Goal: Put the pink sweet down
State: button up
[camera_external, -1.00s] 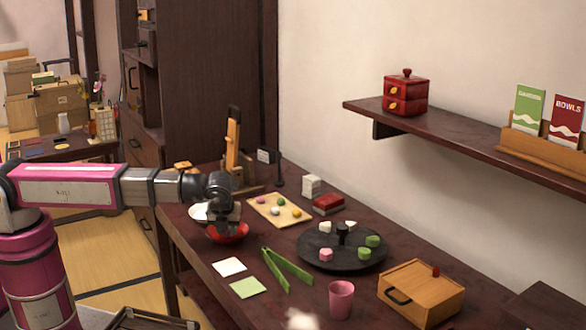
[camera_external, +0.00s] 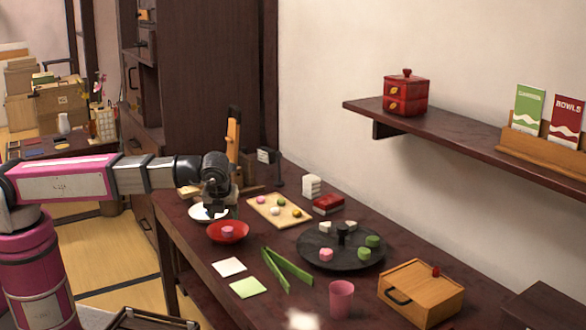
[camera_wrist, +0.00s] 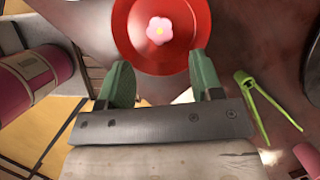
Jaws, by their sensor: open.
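A pink sweet (camera_external: 228,231) sits in the red dish (camera_external: 242,237) at the left part of the dark table. In the wrist view the pink, flower-shaped sweet (camera_wrist: 159,30) lies near the middle of the red dish (camera_wrist: 185,62). My gripper (camera_external: 217,212) is above the dish and apart from the sweet. In the wrist view its green-tipped fingers (camera_wrist: 162,82) are spread with nothing between them. Another pink sweet (camera_external: 326,255) sits on the round black tray (camera_external: 340,265), and a pink one (camera_external: 261,200) lies on the wooden board (camera_external: 258,210).
A white dish (camera_external: 203,213) is just behind the red dish. Green tongs (camera_external: 285,270), a white square (camera_external: 228,267), a green square (camera_external: 248,288), a pink cup (camera_external: 341,298) and a wooden box (camera_external: 420,290) stand toward the front. The table between the red dish and black tray is clear.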

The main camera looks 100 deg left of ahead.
jog(key=shift+v, duration=2.55)
